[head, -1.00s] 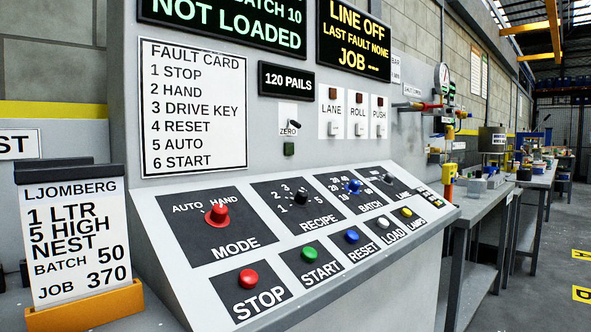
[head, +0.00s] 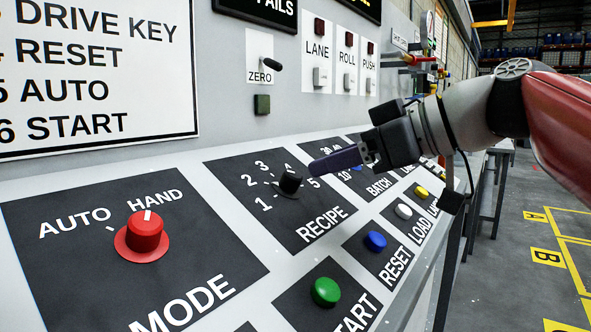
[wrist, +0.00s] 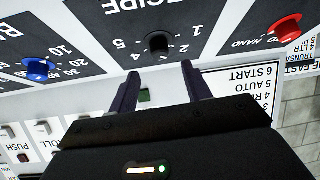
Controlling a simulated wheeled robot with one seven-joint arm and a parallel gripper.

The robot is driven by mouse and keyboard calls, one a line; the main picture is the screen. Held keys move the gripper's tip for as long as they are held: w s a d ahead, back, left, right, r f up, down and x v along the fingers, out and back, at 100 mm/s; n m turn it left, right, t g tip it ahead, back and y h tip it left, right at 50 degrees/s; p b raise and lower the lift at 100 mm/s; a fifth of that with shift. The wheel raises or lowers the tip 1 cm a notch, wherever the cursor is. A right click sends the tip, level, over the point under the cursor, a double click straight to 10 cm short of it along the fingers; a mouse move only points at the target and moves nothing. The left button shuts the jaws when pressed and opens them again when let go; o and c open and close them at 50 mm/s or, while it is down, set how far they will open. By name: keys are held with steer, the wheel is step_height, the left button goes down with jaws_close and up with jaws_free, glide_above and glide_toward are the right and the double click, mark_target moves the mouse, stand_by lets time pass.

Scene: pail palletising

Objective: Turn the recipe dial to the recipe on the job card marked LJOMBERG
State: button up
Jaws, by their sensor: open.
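The recipe dial (head: 290,183) is a black knob on a dark panel marked 1 to 5, in the middle of the head view. Which number it points at is not clear. In the wrist view the dial (wrist: 158,43) sits upside down, just beyond and between my fingertips. My gripper (head: 335,160) is open and empty, its dark fingers reaching in from the right just behind the dial. In the wrist view my gripper (wrist: 159,70) has one finger toward each side of the dial, apart from it. The LJOMBERG job card is outside the head view.
The red mode knob (head: 144,233) is left of the dial. The blue reset button (head: 375,241) and green start button (head: 326,291) are in front. The blue batch dial (wrist: 38,68) is close beside the recipe panel. The zero switch (head: 271,65) sticks out from the wall above.

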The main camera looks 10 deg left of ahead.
mark_target(297, 175)
steer(key=x, duration=0.6)
steer(key=shift+f, duration=0.2)
steer(key=shift+c, duration=0.3)
steer(key=c, duration=0.9)
